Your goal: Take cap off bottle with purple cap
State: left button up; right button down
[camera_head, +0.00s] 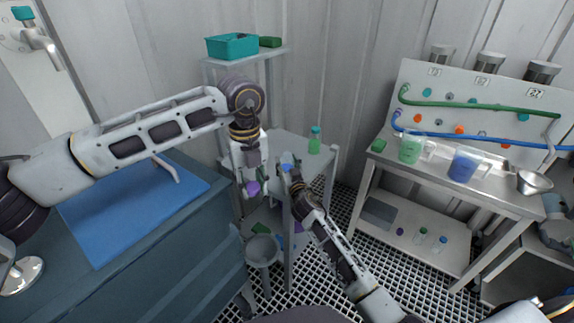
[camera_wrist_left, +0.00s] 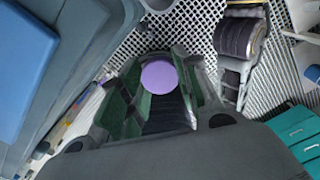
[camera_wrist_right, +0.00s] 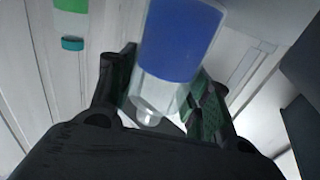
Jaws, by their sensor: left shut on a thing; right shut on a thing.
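A purple cap (camera_head: 253,188) sits in my left gripper (camera_head: 248,182). In the left wrist view the round purple cap (camera_wrist_left: 159,77) lies between the green finger pads, and I see no bottle under it. My right gripper (camera_head: 291,176) is shut on a clear bottle with blue contents (camera_head: 286,158). In the right wrist view the bottle (camera_wrist_right: 178,45) is between the fingers, and its clear neck (camera_wrist_right: 149,117) shows bare, with no cap on it. The two grippers are close together, apart from each other, by the grey stand.
A green bottle with a teal cap (camera_head: 314,141) stands on the grey stand (camera_head: 300,140). A teal bin (camera_head: 232,45) is on the shelf above. A blue mat (camera_head: 120,215) covers the left counter. The bench (camera_head: 480,190) at right holds green and blue beakers.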

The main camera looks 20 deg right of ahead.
jog(key=c, duration=1.1)
grip_release()
jog(key=shift+f, duration=0.1)
jog(key=o, duration=0.4)
jog(key=shift+s+r, duration=0.1)
jog(key=shift+r, duration=0.1)
jog(key=shift+s+p, duration=0.3)
jog(key=shift+s, duration=5.6)
